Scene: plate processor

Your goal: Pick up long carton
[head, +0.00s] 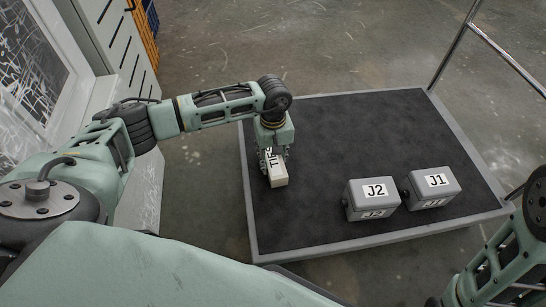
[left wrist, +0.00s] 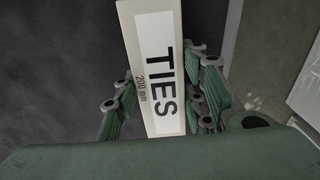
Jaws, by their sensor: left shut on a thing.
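The long carton (head: 278,172) is a narrow cream box with a white label reading "TIES". It is at the left part of the dark cart top in the head view. It also shows in the left wrist view (left wrist: 152,15), running away from the palm, its label reading "TIES 200 mm". My left gripper (head: 272,158) points down over the carton and is shut on it, with fingers on both of its long sides. The head view does not show clearly whether the carton touches the mat. Of my right arm only links show at the lower right; its gripper is out of view.
The cart (head: 340,246) has a dark mat and a grey rim. Two grey boxes, J2 (head: 372,200) and J1 (head: 432,188), stand on its right part. The mat's far middle is clear. A metal handrail (head: 458,42) rises at the right. A white cabinet stands at the left.

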